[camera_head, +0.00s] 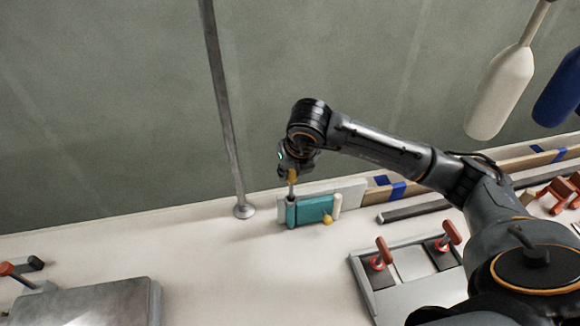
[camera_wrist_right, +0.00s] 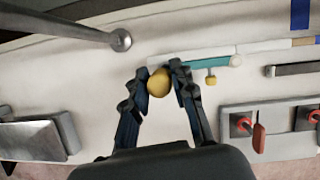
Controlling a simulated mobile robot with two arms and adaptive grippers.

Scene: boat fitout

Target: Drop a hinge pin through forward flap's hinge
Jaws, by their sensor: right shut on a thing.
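The teal flap (camera_head: 315,209) stands upright against a pale block on the bench, with a small yellow knob (camera_head: 328,220) on its face. Its hinge (camera_head: 291,214) is the upright barrel at its left end. My right gripper (camera_head: 289,168) is above that hinge, shut on the yellow head of a hinge pin (camera_head: 291,188). The pin's grey shaft points down at the hinge top; I cannot tell whether its tip is inside. In the right wrist view, the round yellow head (camera_wrist_right: 159,82) sits between the fingers and the teal flap (camera_wrist_right: 208,63) lies just beyond. My left gripper is not in view.
A metal post (camera_head: 228,130) rises from the bench left of the flap. A grey tray (camera_head: 405,272) with red-handled clamps is at the right. A metal box (camera_head: 90,305) is at the front left. Fenders (camera_head: 500,92) hang at the upper right.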

